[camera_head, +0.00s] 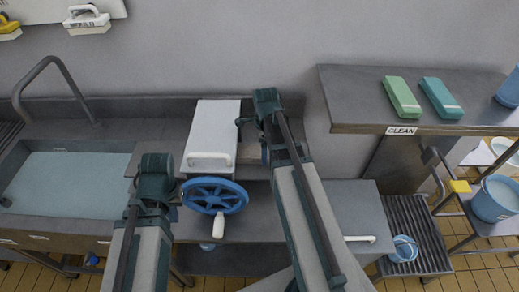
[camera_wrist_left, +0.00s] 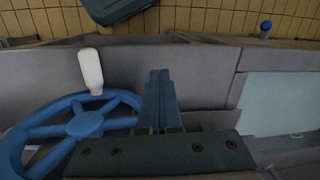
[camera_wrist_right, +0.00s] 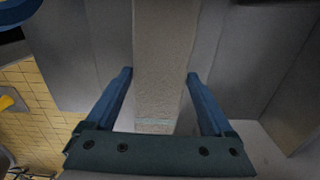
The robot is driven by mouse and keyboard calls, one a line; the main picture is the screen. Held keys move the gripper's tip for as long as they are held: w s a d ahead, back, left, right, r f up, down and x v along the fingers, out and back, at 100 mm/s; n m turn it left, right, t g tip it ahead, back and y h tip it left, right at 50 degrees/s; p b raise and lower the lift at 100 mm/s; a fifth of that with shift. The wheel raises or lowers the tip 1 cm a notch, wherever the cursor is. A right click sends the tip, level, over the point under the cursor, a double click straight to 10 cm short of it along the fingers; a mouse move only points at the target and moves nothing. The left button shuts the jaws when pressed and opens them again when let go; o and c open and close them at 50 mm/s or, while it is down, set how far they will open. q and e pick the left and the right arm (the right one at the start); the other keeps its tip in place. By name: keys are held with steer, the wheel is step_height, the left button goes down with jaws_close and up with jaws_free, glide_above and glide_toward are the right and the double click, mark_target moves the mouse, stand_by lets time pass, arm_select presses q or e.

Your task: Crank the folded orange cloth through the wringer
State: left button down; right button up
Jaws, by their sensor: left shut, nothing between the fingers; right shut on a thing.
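The wringer (camera_head: 211,130) is a white box on the steel counter with a blue crank wheel (camera_head: 213,181) in front. The wheel's white handle (camera_head: 207,237) points toward me; it also shows in the left wrist view (camera_wrist_left: 91,70). My left gripper (camera_wrist_left: 159,75) is shut and empty beside the wheel, off the handle.
A water-filled sink (camera_head: 75,180) with a tall tap (camera_head: 55,75) is at left. At right, a shelf marked CLEAN (camera_head: 350,100) holds a green block (camera_head: 403,97) and a teal block (camera_head: 441,98). A blue bucket (camera_head: 494,200) stands at far right.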

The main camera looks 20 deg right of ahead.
arm_select(q)
steer(key=shift+d, duration=0.3)
arm_select(e)
steer(key=shift+s+d, duration=0.35)
steer(key=shift+d, duration=0.4)
steer(key=shift+s+d, duration=0.3)
steer(key=shift+d, duration=0.4)
steer(key=o, duration=1.4)
arm_select(q)
step_height(320, 180, up, 14)
steer(key=p, duration=1.4)
arm_select(e)
step_height(320, 180, up, 14)
arm_select(q)
steer(key=shift+s+f, duration=0.1)
steer(key=shift+f, duration=0.05)
arm_select(e)
steer(key=shift+f, duration=0.15)
